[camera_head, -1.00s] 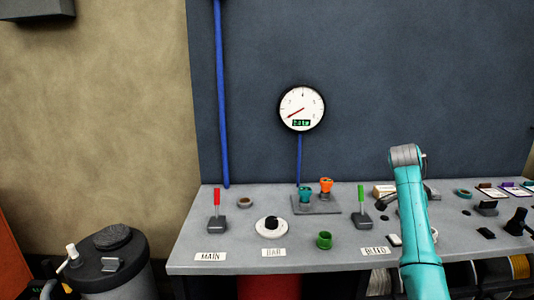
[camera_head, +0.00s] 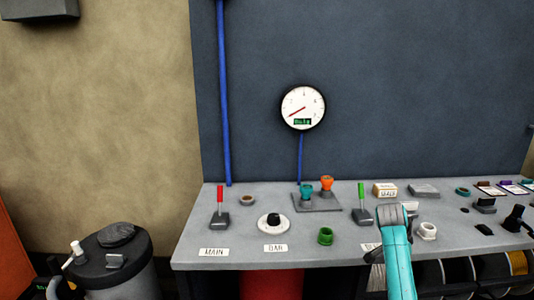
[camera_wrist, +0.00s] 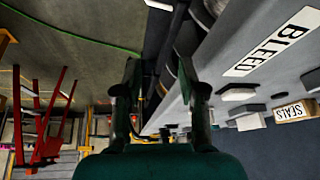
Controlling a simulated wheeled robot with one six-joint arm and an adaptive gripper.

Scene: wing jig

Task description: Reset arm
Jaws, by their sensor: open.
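My teal arm (camera_head: 397,262) rises at the lower right of the head view, in front of the bench's front edge. It partly covers the BLEED label. In the wrist view my gripper (camera_wrist: 161,85) has its two dark fingers spread apart with nothing between them. The fingers point past the bench edge, with the floor on the left and the bench top on the right. The BLEED label (camera_wrist: 268,50) and the SEALS box (camera_wrist: 295,111) show at the right of the wrist view.
The grey bench (camera_head: 205,240) carries a red lever (camera_head: 220,200), a green lever (camera_head: 361,195), a dial (camera_head: 273,223), a green ring (camera_head: 325,236) and a white ring (camera_head: 427,231). A round gauge (camera_head: 302,107) hangs on the dark panel. A dark tank (camera_head: 115,265) stands at left. A red frame (camera_wrist: 46,130) stands on the floor.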

